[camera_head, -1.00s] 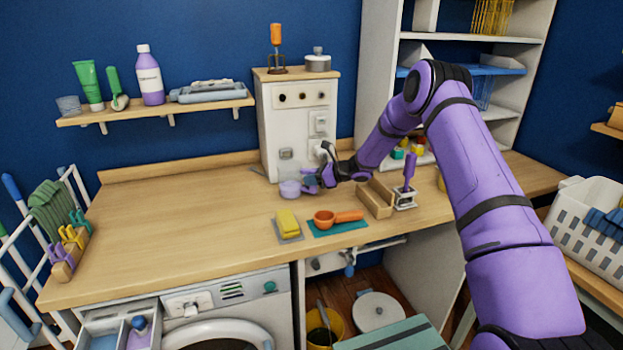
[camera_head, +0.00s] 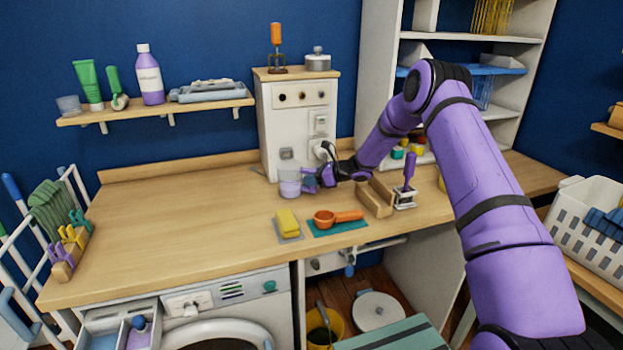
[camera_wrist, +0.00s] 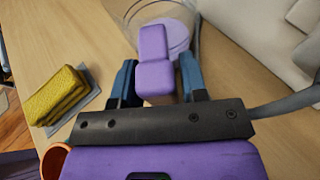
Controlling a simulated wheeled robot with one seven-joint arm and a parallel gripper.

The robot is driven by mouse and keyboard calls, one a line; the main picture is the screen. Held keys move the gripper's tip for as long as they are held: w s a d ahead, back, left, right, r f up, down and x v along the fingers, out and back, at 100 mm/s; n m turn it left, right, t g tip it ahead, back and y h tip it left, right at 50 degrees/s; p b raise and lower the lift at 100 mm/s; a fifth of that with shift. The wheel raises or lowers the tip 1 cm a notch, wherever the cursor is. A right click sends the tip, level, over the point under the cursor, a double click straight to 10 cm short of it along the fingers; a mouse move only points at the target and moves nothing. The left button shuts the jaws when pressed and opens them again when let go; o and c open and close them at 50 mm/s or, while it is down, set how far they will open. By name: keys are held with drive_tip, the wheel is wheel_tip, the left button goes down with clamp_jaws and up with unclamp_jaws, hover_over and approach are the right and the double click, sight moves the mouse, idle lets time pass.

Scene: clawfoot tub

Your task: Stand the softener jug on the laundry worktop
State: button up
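The softener jug (camera_head: 290,181) is a clear cup with purple at its lower part. It is upright at the back of the worktop (camera_head: 180,215), in front of the white cabinet. I cannot tell whether its base touches the wood. My gripper (camera_head: 311,180) is at its right side. In the wrist view, the jug's clear wall (camera_wrist: 186,14) shows beyond its blocky purple handle (camera_wrist: 155,77). The handle is between the blue fingers of my gripper (camera_wrist: 157,75), which look closed on it, with hardly any gap.
A yellow sponge (camera_head: 287,222) and an orange scoop (camera_head: 325,218) lie in front of the jug. A wooden box (camera_head: 375,198) and a purple-handled stamp-like tool (camera_head: 408,185) stand to the right. The white cabinet (camera_head: 298,130) is close behind.

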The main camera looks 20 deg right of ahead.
drive_tip(key=shift+s+d+r, duration=0.1)
drive_tip(key=shift+s+d, duration=0.05)
drive_tip(key=shift+d, duration=0.05)
drive_tip(key=v, duration=0.8)
idle(2.2)
